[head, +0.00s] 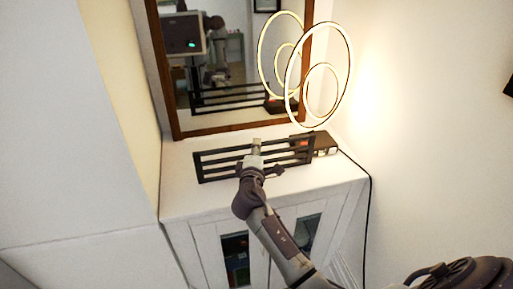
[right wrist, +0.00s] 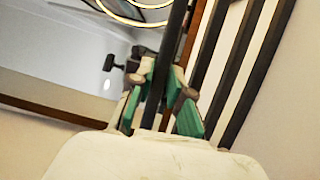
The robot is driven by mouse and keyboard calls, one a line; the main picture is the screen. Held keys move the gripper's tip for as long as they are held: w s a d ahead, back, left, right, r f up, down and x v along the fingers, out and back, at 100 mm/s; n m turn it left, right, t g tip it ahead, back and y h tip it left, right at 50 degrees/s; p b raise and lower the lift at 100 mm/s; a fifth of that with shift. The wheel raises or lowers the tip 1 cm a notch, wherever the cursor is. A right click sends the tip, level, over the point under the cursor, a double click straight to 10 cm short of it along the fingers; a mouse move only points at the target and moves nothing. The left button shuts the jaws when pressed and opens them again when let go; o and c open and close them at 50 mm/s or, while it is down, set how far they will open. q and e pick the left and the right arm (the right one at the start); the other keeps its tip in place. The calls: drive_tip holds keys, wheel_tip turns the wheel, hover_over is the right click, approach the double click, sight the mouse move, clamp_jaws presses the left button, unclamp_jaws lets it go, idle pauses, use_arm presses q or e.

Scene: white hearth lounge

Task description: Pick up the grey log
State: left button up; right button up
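I cannot make out a grey log for certain in either view. My right gripper (head: 256,145) reaches over the white cabinet top at a black slatted rack (head: 214,178). In the right wrist view my right gripper (right wrist: 164,98) shows two green-padded fingers set apart. A dark bar of the rack (right wrist: 237,75) runs between or just behind them; I cannot tell if they touch it. No log shows between the pads. A pale surface fills the bottom of that view, and I cannot tell what it is. My left gripper is out of view.
The white cabinet (head: 190,207) stands against the wall, with glass-fronted doors below. A brown-framed mirror (head: 166,75) stands behind the rack and reflects me. A lit double-ring lamp (head: 348,75) has a dark base (head: 325,143) beside the rack. A black cable (head: 369,205) hangs at the right.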

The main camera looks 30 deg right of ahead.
drive_tip(key=shift+o, duration=1.2)
drive_tip(key=shift+r, duration=0.15)
